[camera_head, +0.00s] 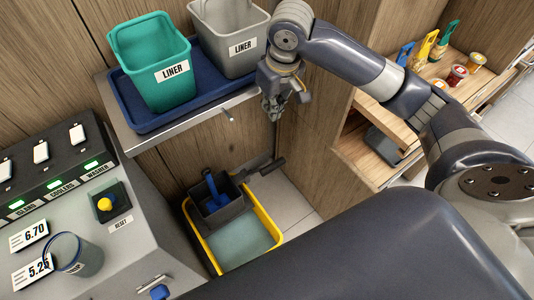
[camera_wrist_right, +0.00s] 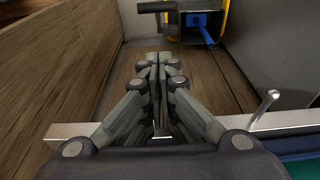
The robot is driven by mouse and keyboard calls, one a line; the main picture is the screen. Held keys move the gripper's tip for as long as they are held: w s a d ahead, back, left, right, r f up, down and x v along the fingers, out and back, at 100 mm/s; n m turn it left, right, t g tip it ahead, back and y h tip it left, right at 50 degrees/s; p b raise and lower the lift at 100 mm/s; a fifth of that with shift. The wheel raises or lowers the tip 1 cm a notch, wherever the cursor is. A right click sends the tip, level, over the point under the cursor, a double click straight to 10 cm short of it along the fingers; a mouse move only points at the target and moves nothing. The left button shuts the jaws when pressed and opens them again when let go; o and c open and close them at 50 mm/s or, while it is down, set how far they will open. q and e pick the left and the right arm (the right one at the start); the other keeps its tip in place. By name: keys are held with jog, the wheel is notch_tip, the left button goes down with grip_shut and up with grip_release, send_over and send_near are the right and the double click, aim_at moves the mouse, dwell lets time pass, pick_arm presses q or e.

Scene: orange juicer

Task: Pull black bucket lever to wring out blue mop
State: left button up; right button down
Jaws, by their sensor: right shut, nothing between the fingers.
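A yellow bucket (camera_head: 233,259) with pale water stands on the floor at lower centre of the head view. A dark grey wringer (camera_head: 222,212) sits in its far part, with the blue mop (camera_head: 212,188) upright inside. The black lever (camera_head: 266,168) sticks out to the right of the wringer. My right gripper (camera_head: 271,116) is shut and empty, hanging above and apart from the lever. In the right wrist view the closed fingertips (camera_wrist_right: 159,57) point toward the lever (camera_wrist_right: 155,6) and the blue mop (camera_wrist_right: 203,30) at the top. My left gripper is out of view.
A shelf with a blue tray (camera_head: 134,118), a teal liner bin (camera_head: 160,90) and a grey liner bin (camera_head: 240,65) lies left of my right gripper. A small metal peg (camera_head: 228,116) projects from the shelf edge. A wooden cabinet (camera_head: 310,140) stands to the right.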

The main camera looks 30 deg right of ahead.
jog(key=b, duration=0.1)
send_over(273, 168)
jog(key=w, duration=0.5)
notch_tip(273, 168, down, 20)
jog(key=r, duration=0.1)
jog(key=f, duration=0.1)
jog(key=s+f, duration=0.1)
jog(key=f, duration=0.1)
jog(key=shift+s+a+f, duration=0.1)
jog(key=shift+s+a, duration=0.05)
jog(key=shift+s, duration=0.15)
jog(key=shift+s+f, duration=0.25)
jog(key=shift+f, duration=0.1)
jog(key=shift+s, duration=0.1)
jog(key=shift+s+d+f+t+p, duration=0.1)
jog(key=shift+s+f+t+p, duration=0.15)
jog(key=shift+s, duration=0.3)
jog(key=shift+s+d+f+t+p, duration=0.15)
jog(key=shift+s+f+p, duration=0.2)
jog(key=shift+s, duration=0.25)
jog(key=shift+s+f+t+p, duration=0.2)
jog(key=shift+s+p, duration=0.1)
jog(key=shift+s, duration=0.25)
jog(key=s+d+f+t, duration=0.1)
jog(key=s+d+f, duration=0.1)
jog(key=s+f, duration=1.1)
jog(key=shift+s+f+t+b, duration=0.3)
jog(key=shift+s+f+t, duration=0.05)
jog(key=shift+f+t, duration=0.1)
jog(key=shift+r, duration=0.1)
